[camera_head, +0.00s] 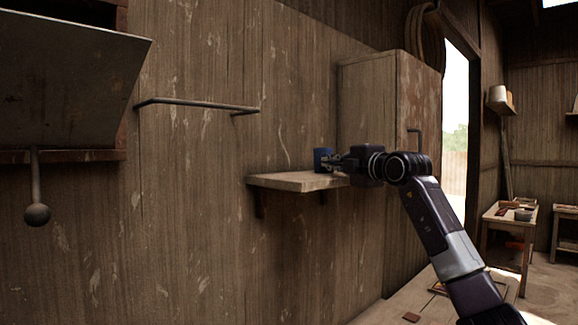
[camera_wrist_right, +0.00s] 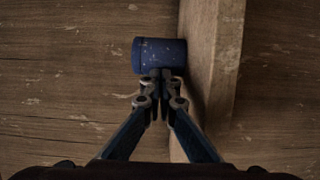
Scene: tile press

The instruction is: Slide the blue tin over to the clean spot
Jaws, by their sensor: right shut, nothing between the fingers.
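The blue tin (camera_head: 323,158) stands on a small wooden wall shelf (camera_head: 290,181), toward the shelf's right end near a tall wooden cabinet. My right gripper (camera_head: 330,163) is at the tin, coming in from the right. In the right wrist view the tin (camera_wrist_right: 158,55) lies just beyond the shut fingertips (camera_wrist_right: 160,75). The fingers hold nothing; they touch the tin or are very close to it, I cannot tell which. A clean spot on the shelf cannot be made out. My left gripper is not in view.
A metal rail (camera_head: 200,105) is on the wall, left of and above the shelf. A hinged panel (camera_head: 65,75) and a knobbed lever (camera_head: 36,200) are at far left. The shelf's left part is bare.

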